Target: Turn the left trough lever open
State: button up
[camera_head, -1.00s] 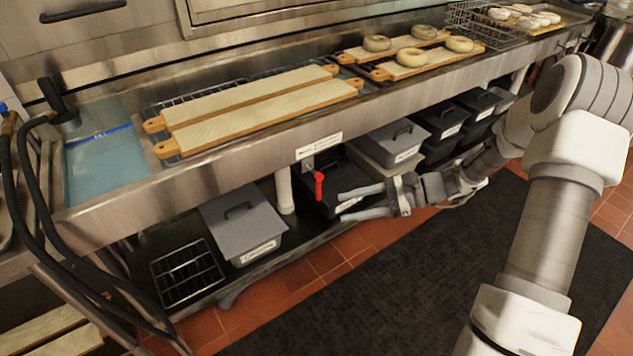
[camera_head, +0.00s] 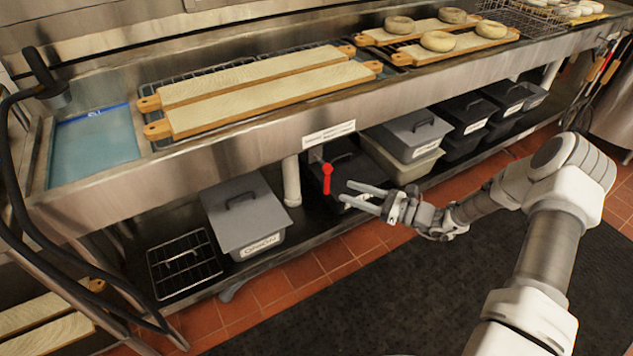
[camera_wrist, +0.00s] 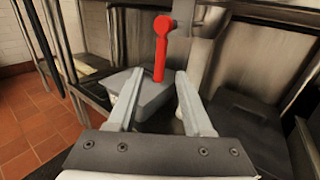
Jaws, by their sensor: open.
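The red lever (camera_head: 327,177) hangs down from a valve under the front wall of the steel trough (camera_head: 225,155), just below a white label. In the wrist view the lever (camera_wrist: 160,50) points down, beyond and between my fingertips. My gripper (camera_head: 345,194) is open and empty, to the right of the lever in the head view, with its fingers pointing at it. In the wrist view my gripper (camera_wrist: 155,95) shows both fingers apart, one on each side of the lever's line. I see no contact with the lever.
A grey lidded bin (camera_head: 242,215) and a wire rack (camera_head: 184,262) sit on the lower shelf. A white drain pipe (camera_head: 291,181) stands left of the lever. More bins (camera_head: 415,135) are to the right. Long wooden boards (camera_head: 270,95) lie on the trough.

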jog(key=b+x, duration=0.2)
jog(key=x, duration=0.8)
jog(key=shift+w+a, duration=0.15)
jog(key=shift+a, duration=0.2)
grip_shut()
dwell(0.8)
